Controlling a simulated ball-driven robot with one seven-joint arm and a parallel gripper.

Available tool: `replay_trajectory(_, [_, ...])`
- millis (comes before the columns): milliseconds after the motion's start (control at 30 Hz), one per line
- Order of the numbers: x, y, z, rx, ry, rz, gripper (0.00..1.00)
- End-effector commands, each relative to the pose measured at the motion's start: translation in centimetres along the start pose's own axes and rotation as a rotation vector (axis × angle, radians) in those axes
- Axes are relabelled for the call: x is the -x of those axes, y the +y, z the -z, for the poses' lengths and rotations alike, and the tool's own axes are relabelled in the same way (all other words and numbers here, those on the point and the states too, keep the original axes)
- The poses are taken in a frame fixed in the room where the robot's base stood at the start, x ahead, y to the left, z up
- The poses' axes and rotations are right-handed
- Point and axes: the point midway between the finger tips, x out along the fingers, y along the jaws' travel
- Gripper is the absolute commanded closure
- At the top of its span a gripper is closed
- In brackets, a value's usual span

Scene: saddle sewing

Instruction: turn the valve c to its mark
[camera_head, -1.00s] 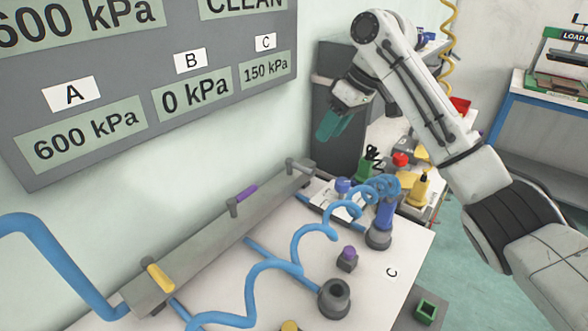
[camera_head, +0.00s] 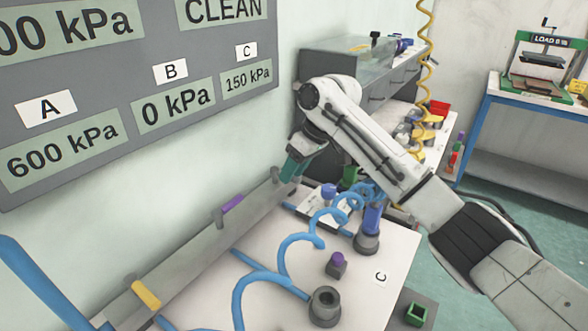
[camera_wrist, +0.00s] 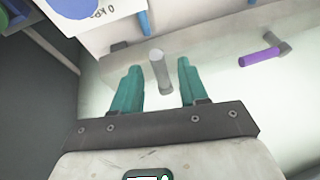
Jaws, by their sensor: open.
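Valve c appears to be the grey lever at the far end of the grey manifold bar; in the wrist view this grey lever (camera_wrist: 159,70) stands between my two teal fingers, with a gap on each side. My gripper (camera_wrist: 155,75) is open around it, and I cannot tell whether either finger touches it. In the head view my gripper (camera_head: 289,170) is at the far end of the manifold (camera_head: 190,257), and the lever is mostly hidden there. The display marked C (camera_head: 247,78) reads 150 kPa. No mark for the valve can be made out.
A purple lever (camera_head: 231,205) and a yellow lever (camera_head: 146,294) sit further along the manifold. Blue coiled hoses (camera_head: 318,237) cross the white table, with a purple knob (camera_head: 337,263) and a dark socket (camera_head: 325,306). The wall is close behind the manifold.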

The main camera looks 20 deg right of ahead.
Motion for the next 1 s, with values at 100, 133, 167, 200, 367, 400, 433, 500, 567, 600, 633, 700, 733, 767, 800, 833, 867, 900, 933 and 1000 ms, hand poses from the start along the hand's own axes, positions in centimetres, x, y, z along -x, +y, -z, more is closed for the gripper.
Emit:
replay_trajectory(100, [-0.05,-0.01,0.00,0.000,0.000,0.000,0.57])
replay_trajectory(133, [-0.05,-0.01,0.00,0.000,0.000,0.000,0.57])
replay_trajectory(167, [-0.05,-0.01,0.00,0.000,0.000,0.000,0.57])
replay_trajectory(200, [-0.04,-0.01,-0.01,0.000,0.000,0.000,0.57])
replay_trajectory(367, [-0.03,-0.01,-0.01,0.000,0.000,0.000,0.72])
replay_trajectory(400, [-0.03,-0.01,-0.01,0.000,0.000,0.000,0.76])
replay_trajectory(433, [-0.03,0.00,-0.01,0.000,0.000,0.000,0.79])
replay_trajectory(500, [-0.02,-0.01,-0.01,0.000,0.000,0.000,0.85])
replay_trajectory(567, [-0.02,0.00,-0.01,0.000,0.000,0.000,0.91])
replay_trajectory(600, [-0.02,0.00,-0.01,0.000,0.000,0.000,0.95])
replay_trajectory(633, [-0.02,0.00,-0.01,0.000,0.000,0.000,0.98])
replay_trajectory(700, [-0.02,0.00,-0.01,0.000,0.000,0.000,1.00])
replay_trajectory(733, [-0.02,0.00,-0.01,0.000,0.000,0.000,1.00])
replay_trajectory(767, [-0.02,0.00,-0.01,0.000,0.000,0.000,1.00])
replay_trajectory(800, [-0.02,0.00,-0.01,0.000,0.000,0.000,1.00])
replay_trajectory(833, [-0.02,0.00,-0.01,-0.001,0.000,0.000,1.00])
replay_trajectory(867, [-0.01,0.00,-0.01,-0.001,0.000,0.000,1.00])
replay_trajectory(900, [-0.01,0.00,-0.01,-0.001,0.000,0.000,1.00])
replay_trajectory(933, [-0.01,0.00,-0.01,-0.001,0.000,0.000,1.00])
replay_trajectory(1000, [-0.01,0.00,-0.01,-0.001,0.000,0.000,1.00])
